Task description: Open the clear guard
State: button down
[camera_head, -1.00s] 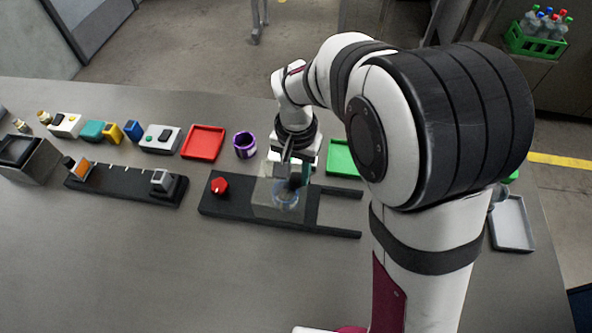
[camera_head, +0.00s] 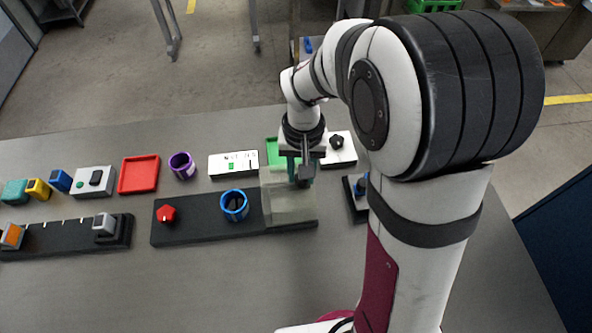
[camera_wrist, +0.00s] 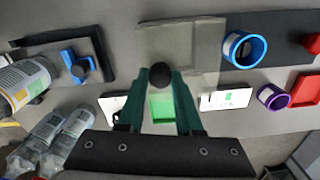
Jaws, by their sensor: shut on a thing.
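The clear guard (camera_head: 288,209) is a see-through box at the right end of the dark labeller base (camera_head: 190,227). The blue reel (camera_head: 234,206) stands on the base to its left, uncovered. A red knob (camera_head: 166,214) is near the base's left end. My gripper (camera_head: 305,178) is at the guard's back right. In the wrist view the guard (camera_wrist: 190,42) lies beyond my gripper (camera_wrist: 160,78), whose green fingers are shut on the guard's dark round knob (camera_wrist: 160,73). The blue reel (camera_wrist: 229,48) shows to the right there.
Behind the base stand a purple ring (camera_head: 182,165), a red tray (camera_head: 139,174), a white box (camera_head: 232,164) and a partly hidden green tray (camera_head: 272,148). A dark fixture (camera_head: 351,196) is close on the right. The front table is clear.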

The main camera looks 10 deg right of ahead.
jog(key=c, duration=0.6)
grip_release()
jog(key=shift+d, duration=0.2)
notch_tip(320, 180, up, 16)
jog(key=shift+f, duration=0.1)
jog(key=s+f+m, duration=0.1)
jog(key=s+f, duration=0.1)
jog(key=s, duration=0.5)
jog(key=s+f+m+y, duration=0.1)
jog(key=s+f, duration=0.1)
jog(key=s, duration=0.4)
jog(key=s+f+m, duration=0.1)
jog(key=s+f, duration=0.2)
jog(key=s, duration=0.4)
jog(key=shift+s+a+y, duration=0.2)
jog(key=shift+s+y, duration=0.1)
jog(key=shift+y, duration=0.1)
